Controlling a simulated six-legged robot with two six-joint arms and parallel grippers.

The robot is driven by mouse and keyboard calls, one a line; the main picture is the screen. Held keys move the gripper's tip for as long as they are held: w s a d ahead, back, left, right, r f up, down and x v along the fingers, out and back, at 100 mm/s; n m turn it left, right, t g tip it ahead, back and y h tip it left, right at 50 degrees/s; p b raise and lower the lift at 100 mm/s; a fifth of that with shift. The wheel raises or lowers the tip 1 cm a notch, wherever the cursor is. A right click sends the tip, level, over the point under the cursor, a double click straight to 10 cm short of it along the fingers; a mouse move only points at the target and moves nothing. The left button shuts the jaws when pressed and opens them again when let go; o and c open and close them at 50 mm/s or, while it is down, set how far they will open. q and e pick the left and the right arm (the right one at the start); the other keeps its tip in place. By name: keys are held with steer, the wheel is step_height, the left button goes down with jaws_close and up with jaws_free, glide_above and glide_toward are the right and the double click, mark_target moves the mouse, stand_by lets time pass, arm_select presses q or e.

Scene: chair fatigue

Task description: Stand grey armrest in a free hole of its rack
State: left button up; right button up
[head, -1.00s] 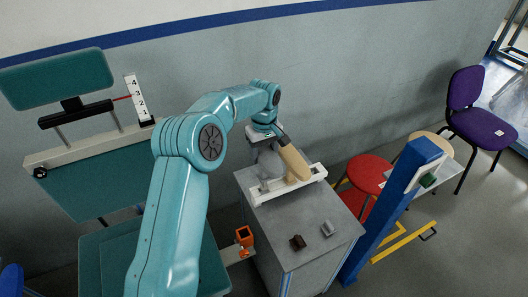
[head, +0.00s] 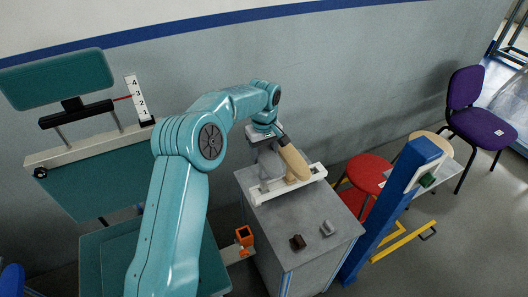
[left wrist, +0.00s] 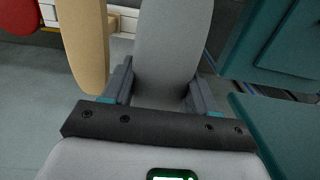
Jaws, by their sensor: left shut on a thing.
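The grey armrest (left wrist: 170,45) is between the fingers of my left gripper (left wrist: 160,95) in the left wrist view, and the gripper is shut on it. In the head view the grey armrest (head: 270,166) is partly hidden by my left arm, and my left gripper (head: 262,140) is above the cabinet. The white rack (head: 312,180) lies on the cabinet top. A tan armrest (head: 293,160) stands tilted at the rack, just right of the grey one. The grey armrest's lower end is close to the rack; I cannot tell whether it is in a hole. My right gripper is out of view.
A red stool (head: 369,172) and a blue post (head: 395,205) stand on the right.

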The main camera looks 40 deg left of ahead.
arm_select(q)
steer(key=shift+f+b, duration=2.35)
steer(key=shift+f, duration=1.15)
steer(key=o, duration=1.1)
steer(key=shift+r, duration=0.1)
step_height(320, 180, up, 16)
steer(key=shift+r+p, duration=0.15)
steer(key=shift+p, duration=0.35)
steer(key=shift+s, duration=0.2)
